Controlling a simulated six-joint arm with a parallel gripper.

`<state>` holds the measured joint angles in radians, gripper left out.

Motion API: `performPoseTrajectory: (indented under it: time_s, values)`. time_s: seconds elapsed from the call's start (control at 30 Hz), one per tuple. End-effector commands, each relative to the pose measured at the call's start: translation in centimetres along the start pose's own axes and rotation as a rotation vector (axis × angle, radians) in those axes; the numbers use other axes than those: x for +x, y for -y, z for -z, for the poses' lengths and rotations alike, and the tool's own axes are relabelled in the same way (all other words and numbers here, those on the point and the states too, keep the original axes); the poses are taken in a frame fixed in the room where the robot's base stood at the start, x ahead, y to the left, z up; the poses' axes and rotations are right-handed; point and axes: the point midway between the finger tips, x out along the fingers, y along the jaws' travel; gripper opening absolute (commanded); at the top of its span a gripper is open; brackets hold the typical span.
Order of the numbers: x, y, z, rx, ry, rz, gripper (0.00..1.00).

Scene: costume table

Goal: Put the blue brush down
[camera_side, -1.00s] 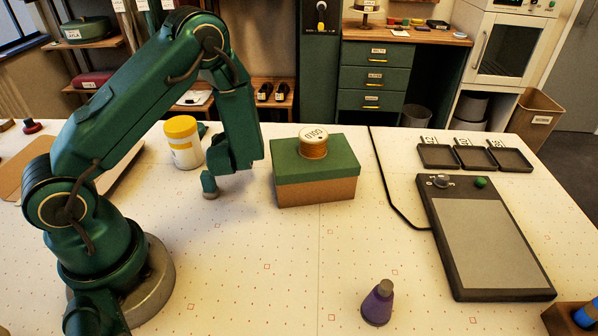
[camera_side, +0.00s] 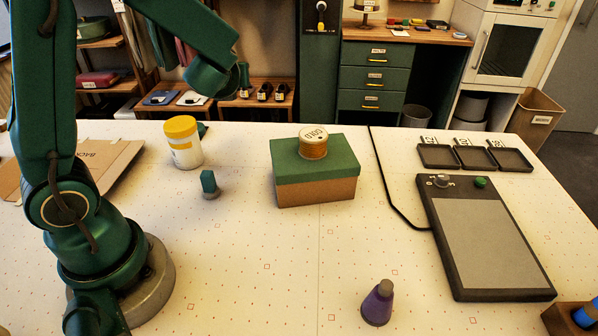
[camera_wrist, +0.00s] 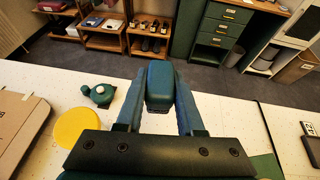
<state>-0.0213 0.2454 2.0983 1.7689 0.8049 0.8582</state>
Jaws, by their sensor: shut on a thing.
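My gripper (camera_wrist: 160,88) shows in the wrist view with its two fingers on either side of a dark blue-teal block with a rounded end, the blue brush (camera_wrist: 160,78). It is shut on this block. In the side view my gripper (camera_side: 242,78) is high above the table, before the back shelves, and the held thing is too small to make out. A short dark-teal piece with a grey foot (camera_side: 209,183) stands upright on the table, well below and apart from my gripper.
A yellow-lidded jar (camera_side: 183,143) stands left of a green-topped box (camera_side: 315,185) bearing a gold spool (camera_side: 313,146). A purple cone (camera_side: 378,303) stands in front. A grey pad (camera_side: 487,242) and small trays (camera_side: 437,156) are at right. Clear table lies between cone and box.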

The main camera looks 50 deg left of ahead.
Motion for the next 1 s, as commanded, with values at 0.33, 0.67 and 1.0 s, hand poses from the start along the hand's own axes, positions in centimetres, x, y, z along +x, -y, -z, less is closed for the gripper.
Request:
performPoseTrajectory:
  time_s: [0.33,0.67,1.0]
  values:
    - [-2.0,0.0,-5.0,-0.006,0.004,0.001,0.00]
    - [-2.0,-3.7,-1.8,-0.106,-0.004,-0.283,0.00]
    - [-4.6,-9.1,4.7,-0.360,0.000,-0.896,0.00]
